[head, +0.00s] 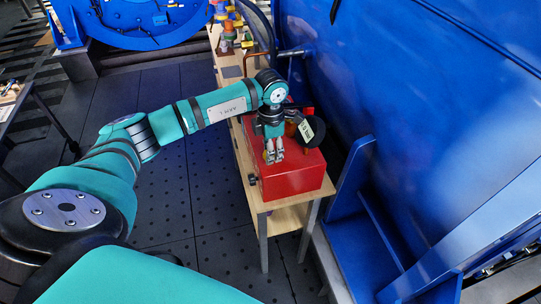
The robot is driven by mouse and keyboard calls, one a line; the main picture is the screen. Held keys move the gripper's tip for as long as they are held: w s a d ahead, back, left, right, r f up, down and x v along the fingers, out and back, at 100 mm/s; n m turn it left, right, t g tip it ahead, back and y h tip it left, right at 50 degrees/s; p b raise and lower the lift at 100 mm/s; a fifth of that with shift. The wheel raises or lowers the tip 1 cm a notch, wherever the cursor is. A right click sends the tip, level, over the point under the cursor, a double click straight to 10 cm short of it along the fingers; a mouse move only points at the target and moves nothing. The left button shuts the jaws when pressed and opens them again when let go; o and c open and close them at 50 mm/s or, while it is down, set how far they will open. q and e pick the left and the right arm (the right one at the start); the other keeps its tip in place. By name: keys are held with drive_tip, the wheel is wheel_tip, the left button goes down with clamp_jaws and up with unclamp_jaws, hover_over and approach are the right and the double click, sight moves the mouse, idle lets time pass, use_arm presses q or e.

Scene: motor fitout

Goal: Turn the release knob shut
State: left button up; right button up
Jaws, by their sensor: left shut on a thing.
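A red box-shaped unit (293,179) stands on the narrow wooden bench. My left gripper (273,158) points down at the top of the red unit, near its left side. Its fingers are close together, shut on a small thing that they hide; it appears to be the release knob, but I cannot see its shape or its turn. A small dark knob (252,179) sticks out of the unit's left side, apart from the fingertips. A black disc (316,131) with a pale tag (305,131) stands just right of the gripper. My right gripper is not in view.
The wooden bench (263,208) runs back from the red unit, with small coloured parts (229,33) at its far end. A large blue wall (410,80) rises close on the right, with a blue bracket (352,190) beside the bench. The dark floor (190,200) at left is clear.

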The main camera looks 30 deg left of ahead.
use_arm(q)
drive_tip(key=m+b, duration=0.3)
drive_tip(key=m, duration=0.1)
drive_tip(key=shift+f+m, duration=0.1)
drive_tip(key=shift+m, duration=0.2)
drive_tip(key=m+b, duration=0.3)
drive_tip(key=shift+m, duration=0.4)
drive_tip(key=m+b, duration=0.2)
drive_tip(key=m, duration=0.2)
drive_tip(key=shift+b, duration=0.3)
drive_tip(key=shift+s+r+m+b, duration=0.15)
drive_tip(key=shift+m+b, duration=0.65)
drive_tip(key=shift+m, duration=1.2)
drive_tip(key=o, duration=1.1)
drive_tip(key=shift+d, duration=0.1)
drive_tip(key=shift+o, duration=0.2)
wheel_tip(320, 180, up, 12)
